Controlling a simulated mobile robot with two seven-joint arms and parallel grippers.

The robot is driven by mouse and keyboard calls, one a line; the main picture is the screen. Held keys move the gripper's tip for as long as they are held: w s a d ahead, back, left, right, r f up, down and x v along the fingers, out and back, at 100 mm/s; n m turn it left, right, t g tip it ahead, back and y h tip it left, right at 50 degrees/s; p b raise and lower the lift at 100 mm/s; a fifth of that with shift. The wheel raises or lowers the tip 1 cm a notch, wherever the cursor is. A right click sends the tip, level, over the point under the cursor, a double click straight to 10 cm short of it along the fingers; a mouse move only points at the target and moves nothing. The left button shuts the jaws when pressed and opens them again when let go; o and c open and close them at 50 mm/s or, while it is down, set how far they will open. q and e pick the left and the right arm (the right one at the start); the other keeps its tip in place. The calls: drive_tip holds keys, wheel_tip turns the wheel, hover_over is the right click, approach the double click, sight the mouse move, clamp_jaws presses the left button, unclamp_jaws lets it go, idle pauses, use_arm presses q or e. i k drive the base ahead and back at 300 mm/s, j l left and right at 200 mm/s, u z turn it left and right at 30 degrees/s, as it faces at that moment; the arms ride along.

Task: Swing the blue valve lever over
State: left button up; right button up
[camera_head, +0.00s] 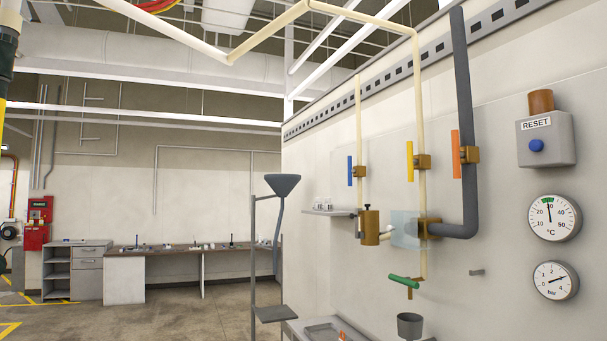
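The blue valve lever (350,171) stands upright on the wall at the right half of the view. It is beside a brass valve body (360,171) on a thin cream pipe (358,115). The lever lies roughly parallel to that pipe. Nothing touches it, and its front is unobstructed. Neither of my grippers shows in this view.
Right of it are a yellow lever (409,161) and an orange lever (456,153), both upright. A green lever (404,282) lies nearly level lower down. A small shelf (331,212) juts out below the blue lever. A funnel stand (254,250) stands left of the wall.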

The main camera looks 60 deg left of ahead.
sight(350, 172)
drive_tip(key=u, duration=1.55)
drive_tip(key=i+j+u, duration=0.15)
drive_tip(key=i, duration=0.15)
drive_tip(key=i+j+u, duration=0.2)
drive_tip(key=i+l+u, duration=0.1)
drive_tip(key=i+u, duration=0.2)
drive_tip(key=i, duration=1.35)
drive_tip(key=i+z, duration=0.2)
drive_tip(key=i, duration=0.3)
drive_tip(key=i+j+z, duration=0.2)
drive_tip(key=i, duration=0.25)
drive_tip(key=i+j+z, duration=0.15)
drive_tip(key=i, duration=0.3)
drive_tip(key=j, duration=0.05)
